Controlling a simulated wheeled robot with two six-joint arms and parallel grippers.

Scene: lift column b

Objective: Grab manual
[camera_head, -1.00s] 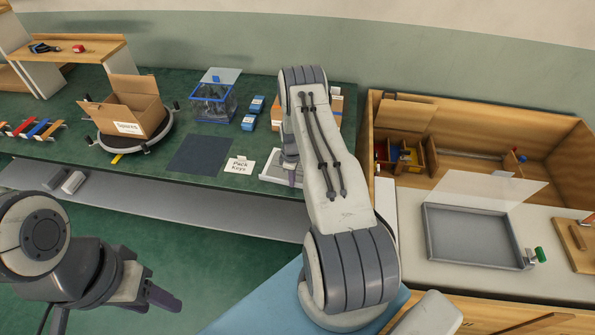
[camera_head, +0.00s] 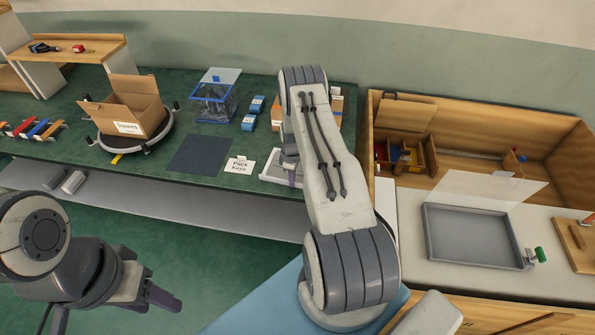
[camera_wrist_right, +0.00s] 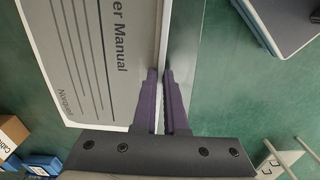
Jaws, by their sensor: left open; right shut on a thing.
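The manual (camera_wrist_right: 80,50) is a white and grey booklet with "Manual" printed on it. In the right wrist view it fills the upper left, and its edge runs to between the two dark purple fingers. My right gripper (camera_wrist_right: 163,75) is shut on that edge. In the head view my right arm covers much of this spot; a fingertip shows beside a white flat object (camera_head: 274,179) at the bench's front edge, and I cannot tell whether this is the manual. My left gripper (camera_head: 160,290) is open and empty, low at the left, away from the bench.
A wooden bin (camera_head: 480,135) and grey tray (camera_head: 470,237) are at right.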

